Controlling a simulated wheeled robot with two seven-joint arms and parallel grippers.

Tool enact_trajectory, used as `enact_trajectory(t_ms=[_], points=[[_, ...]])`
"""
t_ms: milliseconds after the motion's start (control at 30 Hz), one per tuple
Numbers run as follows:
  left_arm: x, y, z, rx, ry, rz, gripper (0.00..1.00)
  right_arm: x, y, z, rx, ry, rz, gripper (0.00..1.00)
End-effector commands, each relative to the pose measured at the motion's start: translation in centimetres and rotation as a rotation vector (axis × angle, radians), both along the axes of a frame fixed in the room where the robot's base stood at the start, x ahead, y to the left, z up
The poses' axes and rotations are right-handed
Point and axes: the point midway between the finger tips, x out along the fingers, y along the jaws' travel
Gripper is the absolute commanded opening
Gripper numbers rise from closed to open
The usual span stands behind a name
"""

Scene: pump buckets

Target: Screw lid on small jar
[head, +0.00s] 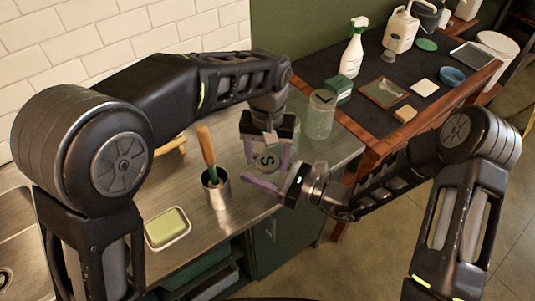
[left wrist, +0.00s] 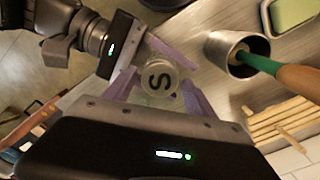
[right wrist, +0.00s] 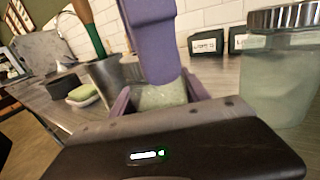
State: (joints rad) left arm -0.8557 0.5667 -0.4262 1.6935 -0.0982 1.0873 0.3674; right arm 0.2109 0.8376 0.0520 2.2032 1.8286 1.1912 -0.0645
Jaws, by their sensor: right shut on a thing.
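The small jar (right wrist: 162,96) is pale, speckled glass. Its round lid marked "S" (head: 268,161) sits over its mouth; the left wrist view shows this lid (left wrist: 159,79) from above. I cannot tell how tightly it sits. My right gripper (head: 276,182) is shut on the jar from the side, its fingers also showing in the right wrist view (right wrist: 160,98). My left gripper (head: 267,152) points down over the lid, one finger on each side and slightly apart from it; its fingers straddle the lid in the left wrist view (left wrist: 160,85).
A large jar with an "L" lid (head: 321,112) stands close behind, to the right. A metal cup (head: 217,192) with a wooden-handled tool and a green sponge dish (head: 168,229) are to the left. A spray bottle (head: 352,50) stands on the dark table beyond.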

Motion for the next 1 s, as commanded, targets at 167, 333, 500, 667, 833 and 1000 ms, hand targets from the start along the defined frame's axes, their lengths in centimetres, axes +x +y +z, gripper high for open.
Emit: enact_trajectory(t_ms=[167, 333, 500, 667, 833, 1000], points=[[0.01, -0.01, 0.03, 0.000, 0.000, 0.000, 0.49, 0.00, -0.01, -0.02, 0.000, 0.000, 0.000, 0.00], [0.01, -0.02, 0.04, 0.000, -0.001, 0.000, 0.35, 0.00, -0.01, -0.02, 0.000, 0.000, 0.000, 0.00], [0.01, -0.02, 0.05, -0.001, -0.001, 0.000, 0.21, 0.00, -0.01, -0.02, 0.000, 0.000, 0.000, 0.00], [0.01, -0.03, 0.06, -0.001, -0.001, 0.000, 0.08, 0.00, -0.01, -0.02, 0.000, 0.000, 0.000, 0.00], [0.02, -0.02, 0.05, -0.001, 0.000, -0.015, 0.01, 0.00, -0.01, -0.02, 0.000, 0.000, 0.000, 0.00], [0.00, -0.04, 0.06, -0.001, -0.001, -0.013, 0.51, 0.00, 0.00, -0.02, 0.000, 0.000, 0.000, 0.00]])
